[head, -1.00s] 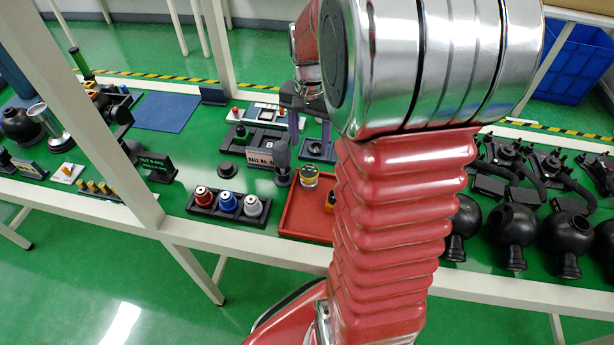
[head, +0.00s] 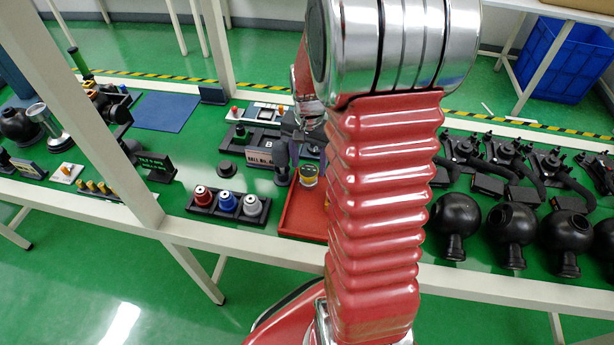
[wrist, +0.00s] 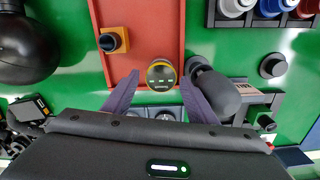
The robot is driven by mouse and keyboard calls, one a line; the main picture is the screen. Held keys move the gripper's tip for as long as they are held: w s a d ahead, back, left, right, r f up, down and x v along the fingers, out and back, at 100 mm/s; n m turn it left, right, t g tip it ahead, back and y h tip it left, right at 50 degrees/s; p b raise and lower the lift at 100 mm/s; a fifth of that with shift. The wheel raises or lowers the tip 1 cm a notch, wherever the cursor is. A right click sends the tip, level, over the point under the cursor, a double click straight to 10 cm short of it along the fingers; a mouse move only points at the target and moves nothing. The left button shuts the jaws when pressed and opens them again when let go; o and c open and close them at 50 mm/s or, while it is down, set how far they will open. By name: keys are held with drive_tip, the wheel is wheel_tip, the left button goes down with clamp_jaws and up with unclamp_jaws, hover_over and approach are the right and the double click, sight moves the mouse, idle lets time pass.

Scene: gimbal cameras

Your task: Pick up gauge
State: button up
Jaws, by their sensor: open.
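The gauge (wrist: 161,74), a short round piece with a dark face and a yellow rim, stands in the red tray (wrist: 140,18) near its edge in the wrist view. In the head view the gauge (head: 308,176) shows just left of my red arm, which hides part of the tray (head: 300,213). My gripper (wrist: 159,79) is open, with one grey finger on each side of the gauge in the wrist view. I cannot tell how far above the gauge the fingertips are. My gripper is mostly hidden behind my arm in the head view.
A dark knobbed post (wrist: 213,92) stands close beside the right finger. An orange-and-black knob piece (wrist: 113,41) sits in the tray. A rack with red, blue and white caps (head: 228,204) is left of the tray. Several black spheres (head: 455,222) stand at the right.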

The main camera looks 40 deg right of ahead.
sight(308, 171)
drive_tip(key=shift+w+f, duration=0.1)
drive_tip(key=shift+f, duration=2.5)
drive_tip(key=shift+c, duration=0.7)
drive_tip(key=c, duration=0.7)
